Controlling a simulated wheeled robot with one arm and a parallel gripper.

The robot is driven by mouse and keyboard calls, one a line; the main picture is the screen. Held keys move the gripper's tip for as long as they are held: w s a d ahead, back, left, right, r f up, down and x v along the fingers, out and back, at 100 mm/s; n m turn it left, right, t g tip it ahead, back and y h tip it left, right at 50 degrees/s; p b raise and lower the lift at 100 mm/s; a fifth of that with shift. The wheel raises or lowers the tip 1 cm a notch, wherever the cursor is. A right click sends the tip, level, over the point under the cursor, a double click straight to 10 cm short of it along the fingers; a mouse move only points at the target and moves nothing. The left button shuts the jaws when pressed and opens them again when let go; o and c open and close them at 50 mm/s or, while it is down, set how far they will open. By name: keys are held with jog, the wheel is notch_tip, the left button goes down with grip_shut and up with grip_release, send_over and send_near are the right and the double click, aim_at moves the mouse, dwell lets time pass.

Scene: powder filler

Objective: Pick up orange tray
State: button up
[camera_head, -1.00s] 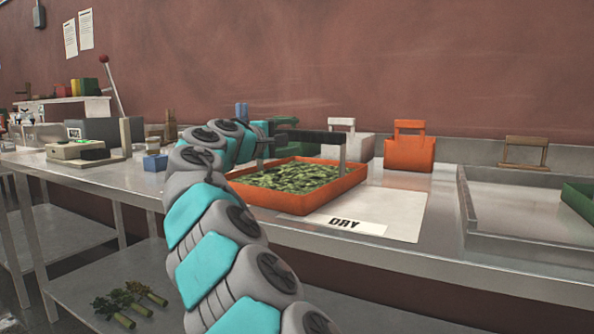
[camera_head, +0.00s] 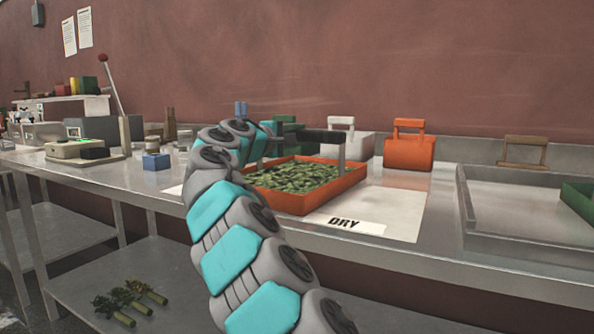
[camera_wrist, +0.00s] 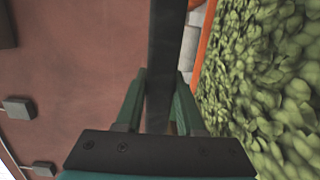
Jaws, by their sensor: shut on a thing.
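The orange tray (camera_head: 322,198) is full of green leaves and rests on the white sheet marked DRY (camera_head: 400,215). A dark handle bar (camera_head: 320,136) with a grey post (camera_head: 340,153) runs above the tray. My gripper (camera_wrist: 160,100) is shut on this bar, with its green fingers on both sides of it in the wrist view. The wrist view also shows the leaves and the tray's orange rim (camera_wrist: 205,40) at right. In the head view my arm hides the tray's left end, and the fingertips are hard to make out.
Behind the tray stand a green container (camera_head: 290,130), a white one (camera_head: 350,143) and an orange one (camera_head: 408,150), each with a handle. A metal tray (camera_head: 515,205) is at right. A small blue block (camera_head: 156,161) and a scale-like device (camera_head: 82,150) are at left.

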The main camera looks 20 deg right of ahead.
grip_shut()
dwell(0.8)
